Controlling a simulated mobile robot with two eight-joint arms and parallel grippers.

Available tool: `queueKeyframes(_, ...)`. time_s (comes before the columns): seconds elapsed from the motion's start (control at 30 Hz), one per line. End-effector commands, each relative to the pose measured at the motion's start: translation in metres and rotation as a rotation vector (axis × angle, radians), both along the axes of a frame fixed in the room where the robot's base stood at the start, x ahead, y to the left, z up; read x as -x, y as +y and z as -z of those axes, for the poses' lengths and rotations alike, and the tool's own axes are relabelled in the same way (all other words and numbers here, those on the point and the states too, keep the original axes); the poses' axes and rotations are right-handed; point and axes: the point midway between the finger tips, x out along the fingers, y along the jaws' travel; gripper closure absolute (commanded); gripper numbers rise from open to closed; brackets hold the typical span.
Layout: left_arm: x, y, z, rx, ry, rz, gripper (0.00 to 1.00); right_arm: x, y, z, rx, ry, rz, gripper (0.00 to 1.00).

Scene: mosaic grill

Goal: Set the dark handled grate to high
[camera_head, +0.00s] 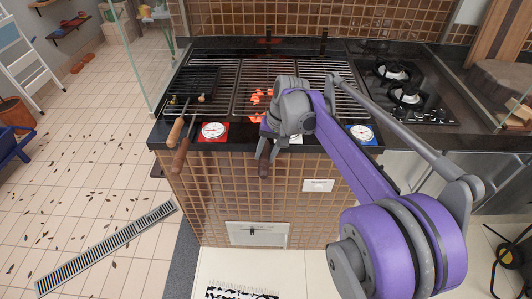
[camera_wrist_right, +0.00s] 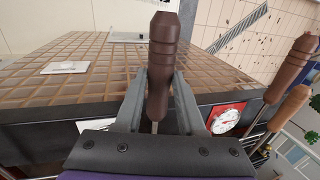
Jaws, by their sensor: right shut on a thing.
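My right gripper (camera_head: 265,155) is at the front edge of the grill, shut on a dark brown wooden handle (camera_head: 264,170). In the right wrist view the gripper (camera_wrist_right: 161,85) has one finger on each side of this dark handle (camera_wrist_right: 163,45), which points out from the counter's front. The middle grate (camera_head: 240,82) lies over red coals behind my arm; the arm hides part of it and its link to the handle. Another dark handle (camera_head: 180,156) and a lighter one (camera_head: 175,131) stick out at the left. My left gripper is not in view.
A red-framed dial (camera_head: 213,132) and a blue-framed dial (camera_head: 362,134) sit on the front ledge. Gas burners (camera_head: 407,95) are at the right. A glass panel (camera_head: 141,50) stands at the left edge. The tiled floor in front is mostly open.

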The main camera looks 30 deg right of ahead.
Motion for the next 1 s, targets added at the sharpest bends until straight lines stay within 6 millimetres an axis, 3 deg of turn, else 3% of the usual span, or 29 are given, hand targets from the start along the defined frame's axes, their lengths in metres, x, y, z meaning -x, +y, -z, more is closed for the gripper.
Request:
queueKeyframes(0.67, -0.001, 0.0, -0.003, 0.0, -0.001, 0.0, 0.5, 0.0, 0.0, -0.004, 0.0, -0.001, 0.0, 1.0)
queueKeyframes(0.83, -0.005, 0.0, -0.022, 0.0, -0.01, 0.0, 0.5, -0.001, 0.0, -0.031, 0.001, -0.003, 0.001, 1.0)
queueKeyframes(1.0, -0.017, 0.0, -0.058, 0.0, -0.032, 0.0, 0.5, -0.002, 0.0, -0.081, 0.0, -0.006, 0.001, 1.0)
